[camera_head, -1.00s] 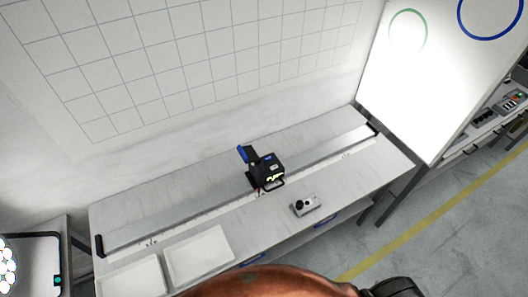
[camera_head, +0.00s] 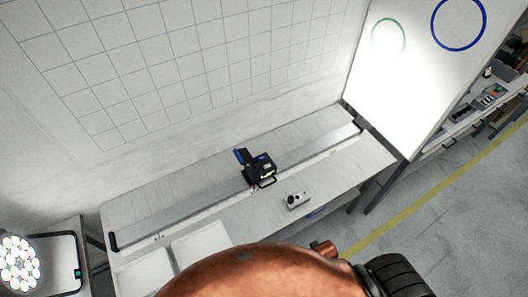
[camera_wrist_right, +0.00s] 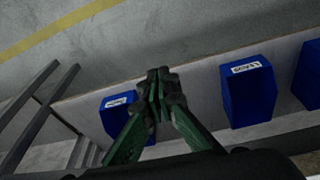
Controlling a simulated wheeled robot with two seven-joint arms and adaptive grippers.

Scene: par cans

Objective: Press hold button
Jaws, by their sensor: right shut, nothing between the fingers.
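A small grey box (camera_head: 297,200) with dark round controls on top sits near the front edge of the workbench in the head view. Which control is the hold button cannot be told at this size. A black device with a blue arm (camera_head: 262,169) stands behind it, on the long rail. My right gripper (camera_wrist_right: 158,80) shows in the right wrist view, its fingertips together and empty. It is above blue bins and the floor, and the grey box is not in that view. My left gripper is in neither view.
A white board (camera_head: 400,80) rises at the right. The wrist view shows labelled blue bins (camera_wrist_right: 248,95) and a rack of grey bars at left.

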